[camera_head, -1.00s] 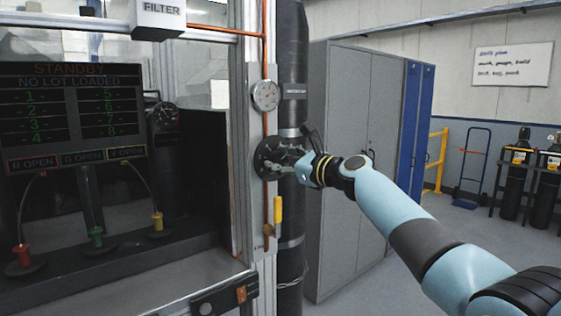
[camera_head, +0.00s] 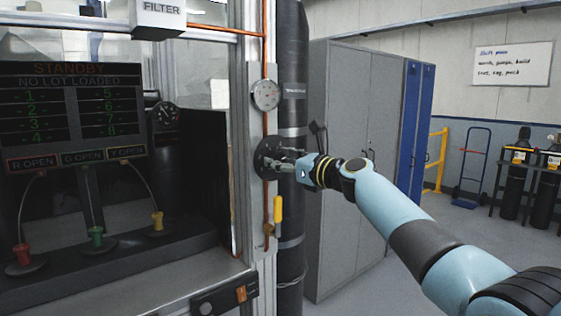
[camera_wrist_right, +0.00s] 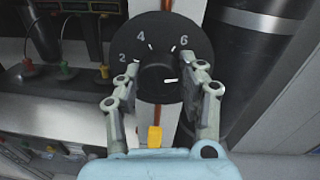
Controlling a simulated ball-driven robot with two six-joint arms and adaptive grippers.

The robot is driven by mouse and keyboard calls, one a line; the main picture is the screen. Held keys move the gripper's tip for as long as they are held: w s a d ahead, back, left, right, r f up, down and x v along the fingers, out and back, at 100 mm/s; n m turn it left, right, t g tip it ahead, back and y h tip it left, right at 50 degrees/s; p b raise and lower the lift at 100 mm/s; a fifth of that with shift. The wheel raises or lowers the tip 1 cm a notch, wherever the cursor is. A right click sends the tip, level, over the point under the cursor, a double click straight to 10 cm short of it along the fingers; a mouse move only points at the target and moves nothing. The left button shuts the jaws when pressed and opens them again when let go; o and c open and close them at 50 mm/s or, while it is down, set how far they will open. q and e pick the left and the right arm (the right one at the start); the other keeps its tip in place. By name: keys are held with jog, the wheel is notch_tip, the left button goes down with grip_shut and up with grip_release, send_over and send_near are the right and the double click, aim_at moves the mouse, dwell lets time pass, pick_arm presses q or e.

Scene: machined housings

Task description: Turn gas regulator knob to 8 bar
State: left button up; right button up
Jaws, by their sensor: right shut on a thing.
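The regulator's round black dial (camera_head: 267,158) sits on the metal post below a pressure gauge (camera_head: 265,95). In the right wrist view the dial plate (camera_wrist_right: 165,28) shows white 2, 4 and 6 with tick marks. The dark knob (camera_wrist_right: 155,76) is at its centre, with a short white mark on its right side pointing right, below the 6. An 8 is not visible; the right finger covers part of the rim. My right gripper (camera_head: 285,160) is at the dial, its two fingers shut on the knob from both sides. My left gripper is not in view.
A copper pipe (camera_head: 265,208) runs down the post, with a yellow-handled valve (camera_head: 278,209) below the dial. A dark vertical pipe (camera_head: 291,213) stands right behind the gripper. A panel (camera_head: 72,115) reading STANDBY is at left. Grey lockers (camera_head: 350,180) stand behind my right arm.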

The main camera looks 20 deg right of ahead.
jog(key=o, duration=0.8)
jog(key=shift+f, duration=0.25)
jog(key=o, duration=0.4)
jog(key=shift+r, duration=0.15)
jog(key=shift+s, duration=0.1)
jog(key=v, duration=1.2)
